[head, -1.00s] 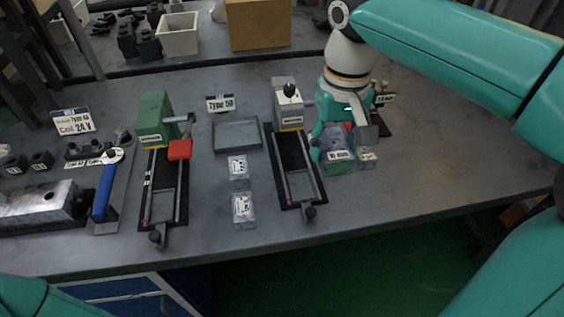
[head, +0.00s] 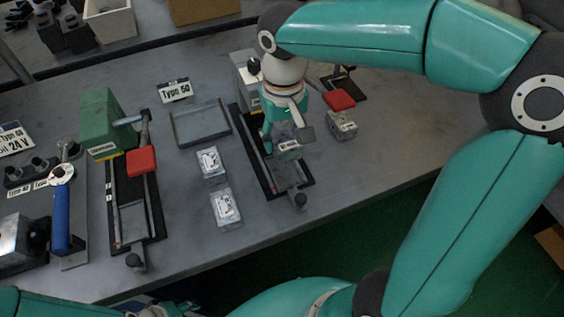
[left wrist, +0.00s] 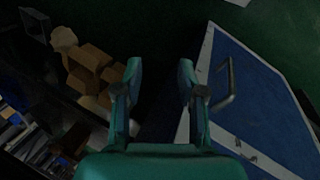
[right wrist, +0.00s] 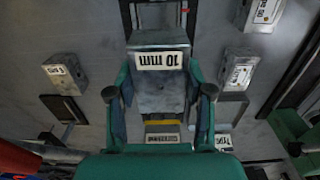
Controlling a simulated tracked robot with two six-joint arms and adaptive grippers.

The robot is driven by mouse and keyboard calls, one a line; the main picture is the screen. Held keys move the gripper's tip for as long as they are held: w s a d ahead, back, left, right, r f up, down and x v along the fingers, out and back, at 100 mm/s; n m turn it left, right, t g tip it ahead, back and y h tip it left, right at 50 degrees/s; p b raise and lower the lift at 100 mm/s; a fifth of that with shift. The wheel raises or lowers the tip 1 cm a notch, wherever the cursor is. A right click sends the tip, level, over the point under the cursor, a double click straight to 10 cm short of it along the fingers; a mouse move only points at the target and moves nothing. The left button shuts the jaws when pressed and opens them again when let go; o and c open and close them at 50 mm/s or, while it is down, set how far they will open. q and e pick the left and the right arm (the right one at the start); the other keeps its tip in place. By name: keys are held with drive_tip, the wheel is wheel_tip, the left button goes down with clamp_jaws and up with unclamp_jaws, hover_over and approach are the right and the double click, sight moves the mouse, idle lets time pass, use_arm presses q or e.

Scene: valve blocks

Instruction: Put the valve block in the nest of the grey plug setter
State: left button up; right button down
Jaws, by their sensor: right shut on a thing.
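My right gripper (head: 284,132) is shut on a grey metal valve block (head: 289,148). The block also shows in the right wrist view (right wrist: 160,80) between the fingers, with a "10 mm" label. It is over the dark rail of the grey plug setter (head: 245,80); I cannot tell whether it touches the nest. The setter's labelled head (right wrist: 163,132) is beyond the block in the right wrist view. The rail's near part (head: 287,177) is visible; the gripper and block hide the middle. My left gripper (left wrist: 158,88) is open and empty, away from the setter.
A green setter (head: 104,120) with a red handle stands left. Two labelled blocks (head: 212,165) (head: 226,208) and a grey tray (head: 200,122) lie between the setters. Another block (head: 342,124) and a red part (head: 339,100) are right of the gripper. The bench's right part is clear.

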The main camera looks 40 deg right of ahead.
sight(283, 136)
wheel_tip(283, 136, down, 8)
drive_tip(key=shift+f+b, duration=0.15)
drive_tip(key=shift+b, duration=0.3)
drive_tip(key=shift+s+f, duration=0.1)
drive_tip(key=shift+s, duration=0.05)
drive_tip(key=c, duration=0.9)
unclamp_jaws()
drive_tip(key=o, duration=0.5)
drive_tip(key=shift+f, duration=0.1)
drive_tip(key=shift+c, duration=0.2)
drive_tip(key=shift+r, duration=0.2)
wheel_tip(283, 136, up, 11)
drive_tip(key=shift+f+p, duration=0.15)
drive_tip(key=shift+p, duration=0.65)
drive_tip(key=shift+r, duration=0.6)
